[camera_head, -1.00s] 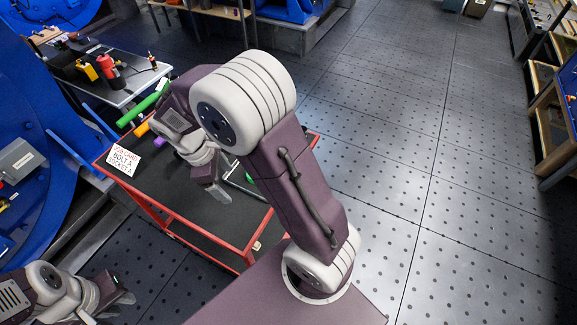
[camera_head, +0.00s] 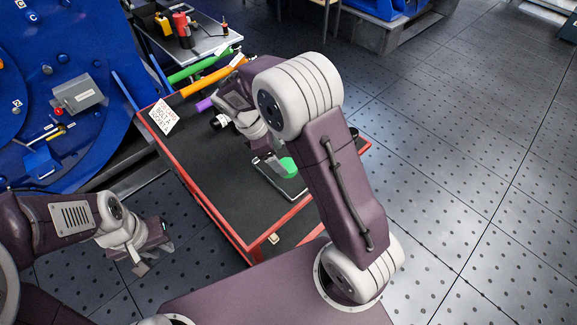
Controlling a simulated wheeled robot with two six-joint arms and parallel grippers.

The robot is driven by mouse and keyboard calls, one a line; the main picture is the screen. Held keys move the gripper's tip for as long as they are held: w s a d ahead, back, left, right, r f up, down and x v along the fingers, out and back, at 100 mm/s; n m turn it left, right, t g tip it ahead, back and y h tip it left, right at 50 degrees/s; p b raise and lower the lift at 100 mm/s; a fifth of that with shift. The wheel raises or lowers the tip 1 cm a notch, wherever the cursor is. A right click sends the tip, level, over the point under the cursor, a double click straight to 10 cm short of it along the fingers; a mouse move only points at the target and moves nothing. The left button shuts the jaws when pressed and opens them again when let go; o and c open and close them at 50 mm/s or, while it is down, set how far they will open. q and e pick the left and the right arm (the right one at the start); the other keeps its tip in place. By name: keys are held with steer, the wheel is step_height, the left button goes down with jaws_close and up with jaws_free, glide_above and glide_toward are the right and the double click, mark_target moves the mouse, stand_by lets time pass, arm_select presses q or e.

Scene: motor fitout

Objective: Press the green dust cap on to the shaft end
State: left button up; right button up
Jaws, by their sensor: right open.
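The green dust cap (camera_head: 288,167) lies on a flat grey tray (camera_head: 290,189) on the black top of a red-edged cart. My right gripper (camera_head: 273,168) is low over the tray, just left of the cap, with its jaws open and nothing seen held in them. My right arm hides part of the cart behind it. My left gripper (camera_head: 153,260) is at the lower left, off the cart, with its fingertips apart and empty. A large blue machine (camera_head: 60,60) stands at the left. I cannot make out the shaft end.
The red cart (camera_head: 225,232) also holds a white printed card (camera_head: 164,117), and green (camera_head: 200,68), orange (camera_head: 213,76) and purple (camera_head: 204,104) rods at its far end. A side table with tools (camera_head: 190,40) stands behind. The cart's near left surface is clear.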

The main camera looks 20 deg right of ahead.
mark_target(288, 167)
steer(key=x, duration=0.3)
steer(key=b+x, duration=0.1)
steer(key=shift+w+a+f, duration=0.1)
steer(key=shift+a+f, duration=0.05)
steer(key=shift+f, duration=0.35)
steer(key=c, duration=1.4)
steer(key=shift+o, duration=0.2)
steer(key=shift+r, duration=0.15)
